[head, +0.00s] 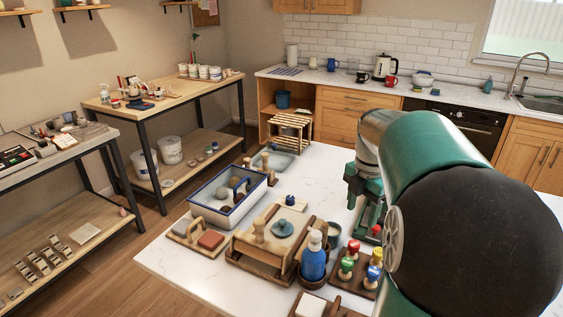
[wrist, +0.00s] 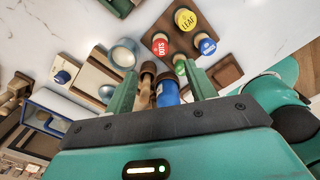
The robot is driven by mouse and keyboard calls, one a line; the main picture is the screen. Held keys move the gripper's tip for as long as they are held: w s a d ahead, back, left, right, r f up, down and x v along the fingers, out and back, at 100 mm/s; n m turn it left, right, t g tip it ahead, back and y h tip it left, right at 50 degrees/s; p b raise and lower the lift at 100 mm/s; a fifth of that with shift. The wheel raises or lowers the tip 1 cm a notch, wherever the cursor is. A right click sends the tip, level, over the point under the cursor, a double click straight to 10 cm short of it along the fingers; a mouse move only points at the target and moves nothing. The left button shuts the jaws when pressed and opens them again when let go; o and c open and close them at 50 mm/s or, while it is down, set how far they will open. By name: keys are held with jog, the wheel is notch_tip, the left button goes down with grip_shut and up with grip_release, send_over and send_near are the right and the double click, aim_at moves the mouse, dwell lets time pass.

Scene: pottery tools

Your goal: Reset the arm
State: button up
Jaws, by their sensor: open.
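My gripper (head: 365,222) is at the end of my green arm over the white island, right of centre in the head view. In the wrist view its two green fingers (wrist: 163,82) stand wide apart. A blue bottle (wrist: 167,93) and brown wooden tools (wrist: 147,82) show between and beyond the fingers, with no sign of being gripped. In the head view the blue bottle (head: 314,262) stands upright on the island, left of my arm. My arm hides part of the island's right side.
A wooden block of coloured stamps (head: 350,272) stands near the bottle; red, yellow, blue and green stamp tops show in the wrist view (wrist: 186,40). A wooden board (head: 262,252) and a blue-rimmed tray (head: 214,211) lie farther left. Bare white countertop (head: 325,180) lies behind them.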

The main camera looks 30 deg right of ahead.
jog(key=s+a+m+t, duration=0.2)
jog(key=a+m, duration=0.4)
jog(key=a, duration=0.3)
jog(key=s+a+m+t, duration=0.1)
jog(key=s+a+m, duration=0.4)
jog(key=a, duration=0.4)
jog(key=s+a+m+t, duration=0.2)
jog(key=s+a+m, duration=0.1)
jog(key=a+m, duration=0.5)
jog(key=shift+s+a+r+t, duration=0.3)
jog(key=shift+s+a, duration=0.1)
jog(key=shift+a, duration=0.15)
